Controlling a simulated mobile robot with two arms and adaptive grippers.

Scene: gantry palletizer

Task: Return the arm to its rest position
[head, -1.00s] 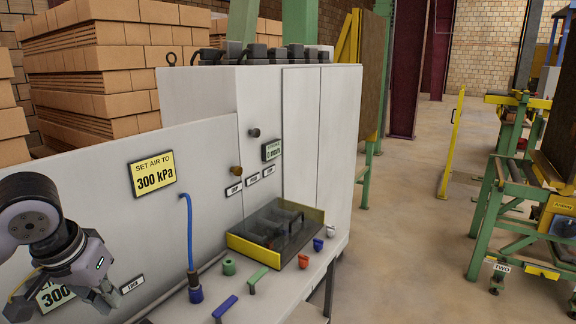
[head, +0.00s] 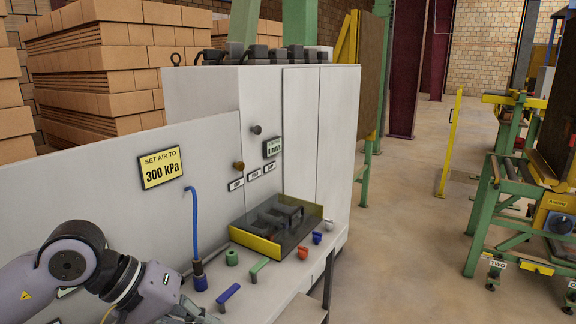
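My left arm (head: 75,262) comes in from the lower left of the head view, bent, in front of the grey cabinet (head: 205,125). My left gripper (head: 200,314) is at the bottom edge, close to the console shelf and below the blue hose's dark end fitting (head: 198,276). Its fingers are small and partly cut off by the frame, so I cannot tell whether they are open or shut. I see nothing clearly held in it. My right arm and gripper are not in view.
A blue handle (head: 228,292), a green handle (head: 259,266) and several small knobs stand on the shelf near the gripper. A yellow-edged clear cover (head: 255,245) sits behind them. A "300 kPa" sign (head: 161,168) is on the panel. Open floor (head: 400,240) lies to the right.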

